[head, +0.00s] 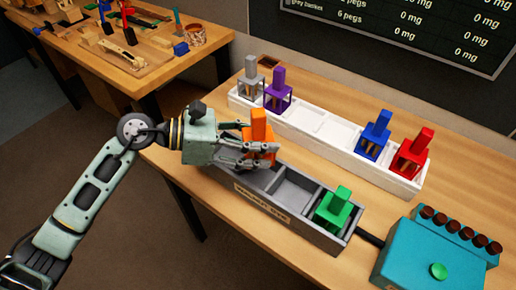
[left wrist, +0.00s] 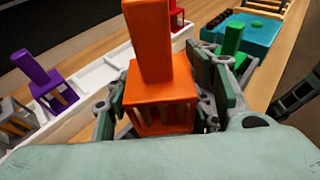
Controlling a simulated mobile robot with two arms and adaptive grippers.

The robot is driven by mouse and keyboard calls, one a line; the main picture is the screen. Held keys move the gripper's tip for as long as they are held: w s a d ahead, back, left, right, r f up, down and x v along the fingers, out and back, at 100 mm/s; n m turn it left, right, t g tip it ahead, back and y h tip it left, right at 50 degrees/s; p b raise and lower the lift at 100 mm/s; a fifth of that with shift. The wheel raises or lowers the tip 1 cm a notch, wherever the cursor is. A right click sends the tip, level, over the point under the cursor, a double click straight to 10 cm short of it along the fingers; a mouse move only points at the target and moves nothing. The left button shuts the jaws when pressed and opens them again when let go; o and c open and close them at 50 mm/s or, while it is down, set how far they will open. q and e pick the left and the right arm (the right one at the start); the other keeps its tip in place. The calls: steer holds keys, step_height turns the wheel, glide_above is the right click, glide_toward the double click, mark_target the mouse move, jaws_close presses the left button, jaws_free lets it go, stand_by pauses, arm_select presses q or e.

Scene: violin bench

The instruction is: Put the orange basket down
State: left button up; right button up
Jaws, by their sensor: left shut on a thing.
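My left gripper (head: 245,150) is shut on the orange basket (head: 259,138), a small frame with a tall block handle on top. The basket is upright, near the left part of the grey compartment tray (head: 277,218) and its back edge. The fingers hide its lower part in the head view, so I cannot tell whether it touches the tray. In the left wrist view the orange basket (left wrist: 158,88) fills the middle, with finger links on both sides. My right gripper is not in view.
A green basket (head: 334,207) sits in the grey tray's right compartment. Behind, a white rack (head: 317,120) holds grey, purple, blue and red baskets, with empty slots in its middle. A teal box (head: 425,255) with brown knobs stands at the right. A dark board hangs behind.

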arm_select(q)
step_height(320, 180, down, 3)
steer(key=shift+f, duration=0.2)
steer(key=shift+f, duration=0.25)
steer(key=o, duration=1.6)
steer(key=shift+c, duration=0.2)
